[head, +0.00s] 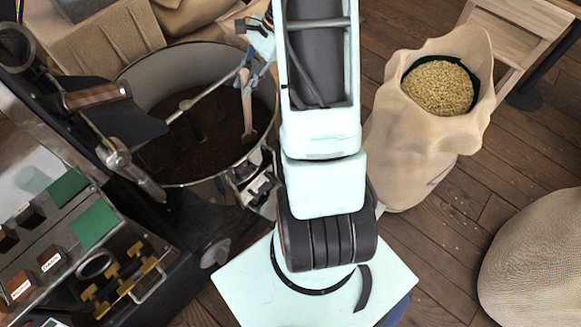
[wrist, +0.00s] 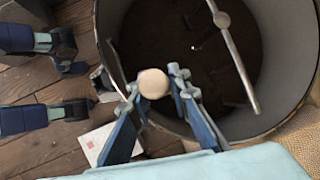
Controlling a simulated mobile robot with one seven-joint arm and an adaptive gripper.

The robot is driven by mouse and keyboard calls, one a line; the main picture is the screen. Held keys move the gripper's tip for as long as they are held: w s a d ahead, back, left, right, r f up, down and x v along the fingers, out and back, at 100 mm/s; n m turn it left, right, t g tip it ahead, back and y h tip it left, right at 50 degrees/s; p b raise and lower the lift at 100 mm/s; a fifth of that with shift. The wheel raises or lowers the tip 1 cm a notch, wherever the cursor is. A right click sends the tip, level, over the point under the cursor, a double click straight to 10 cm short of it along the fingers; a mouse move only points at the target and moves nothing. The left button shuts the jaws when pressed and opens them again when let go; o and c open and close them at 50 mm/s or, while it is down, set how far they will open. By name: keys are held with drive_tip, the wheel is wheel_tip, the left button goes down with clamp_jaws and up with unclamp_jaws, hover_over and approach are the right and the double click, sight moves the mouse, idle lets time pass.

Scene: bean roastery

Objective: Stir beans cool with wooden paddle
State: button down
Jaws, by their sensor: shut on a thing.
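The wooden paddle (head: 246,104) reaches down into the round cooling bin (head: 195,61), its lower end at the dark beans. My gripper (head: 252,62) is shut on the paddle's upper part, over the bin's right side. In the wrist view the paddle's round end (wrist: 153,83) shows between the fingers of my gripper (wrist: 152,92), and the bin's rim (wrist: 105,40) lies behind it. The dark beans (head: 190,140) cover the bin's floor; they also show in the wrist view (wrist: 190,60). The paddle's lower part is hidden in the wrist view.
A metal stirring bar (head: 205,97) spans the bin. The roaster's control panel (head: 75,240) stands at lower left. An open sack of pale beans (head: 437,88) stands right of my arm, and another sack (head: 535,260) sits at lower right. Wooden floor lies between them.

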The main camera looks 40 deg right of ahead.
drive_tip(key=s+a, duration=0.2)
drive_tip(key=a, duration=0.9)
drive_tip(key=w+d, duration=0.2)
drive_tip(key=d, duration=1.1)
drive_tip(key=shift+w+d, duration=0.3)
wheel_tip(320, 180, up, 29)
drive_tip(key=p, duration=1.5)
